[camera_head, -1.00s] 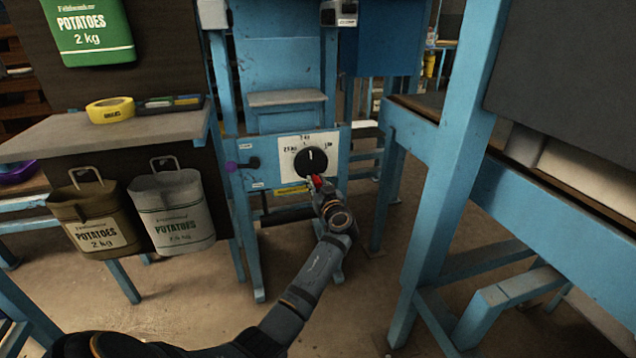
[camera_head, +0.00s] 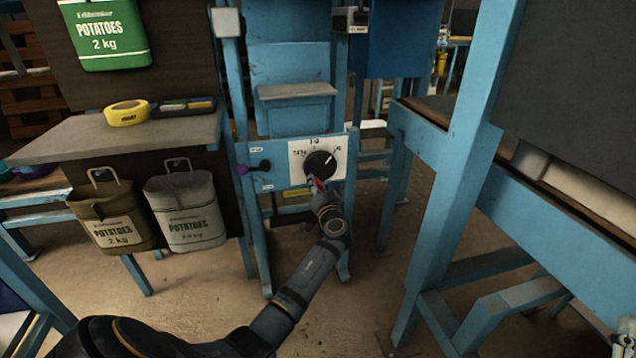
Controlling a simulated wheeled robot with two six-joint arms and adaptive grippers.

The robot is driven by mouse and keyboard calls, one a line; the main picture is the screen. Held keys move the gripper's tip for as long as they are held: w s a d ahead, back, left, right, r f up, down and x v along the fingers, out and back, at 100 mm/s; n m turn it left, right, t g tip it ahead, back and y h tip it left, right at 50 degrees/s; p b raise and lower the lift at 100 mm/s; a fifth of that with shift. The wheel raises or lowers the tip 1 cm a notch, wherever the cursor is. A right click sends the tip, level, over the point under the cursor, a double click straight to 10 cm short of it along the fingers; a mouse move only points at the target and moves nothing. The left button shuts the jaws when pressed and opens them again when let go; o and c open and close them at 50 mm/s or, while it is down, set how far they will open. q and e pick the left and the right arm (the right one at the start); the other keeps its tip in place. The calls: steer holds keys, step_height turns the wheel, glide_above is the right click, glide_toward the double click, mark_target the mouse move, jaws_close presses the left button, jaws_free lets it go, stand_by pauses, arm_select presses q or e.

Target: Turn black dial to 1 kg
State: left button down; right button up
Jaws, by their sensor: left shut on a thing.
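The round black dial (camera_head: 321,164) sits on a white scale plate (camera_head: 340,148) on the front of the blue machine. Its white pointer mark is tilted to the upper right, toward the label at the plate's right side. The labels on the plate are too small to read surely. My left gripper (camera_head: 316,184) is at the dial's lower edge, shut on the dial. Its red part shows there, but the fingertips are mostly hidden.
A brown sack (camera_head: 115,217) and a grey sack (camera_head: 187,212) hang under the shelf (camera_head: 90,140) at left. A blue table frame (camera_head: 455,170) stands close at right. Floor between is open.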

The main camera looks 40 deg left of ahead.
arm_select(q)
steer(key=shift+s+a+r+m+p, duration=0.15)
steer(key=shift+s+r+m+p, duration=0.1)
steer(key=shift+m+p, duration=0.35)
steer(key=shift+a+r+m, duration=0.1)
steer(key=shift+m, duration=0.7)
arm_select(e)
step_height(320, 180, down, 18)
steer(key=g, duration=0.8)
steer(key=shift+w+m+h, duration=0.3)
steer(key=shift+m, duration=0.1)
arm_select(q)
steer(key=c, duration=1.1)
jaws_free()
arm_select(e)
steer(key=shift+r, duration=0.1)
arm_select(q)
steer(key=v, duration=1.2)
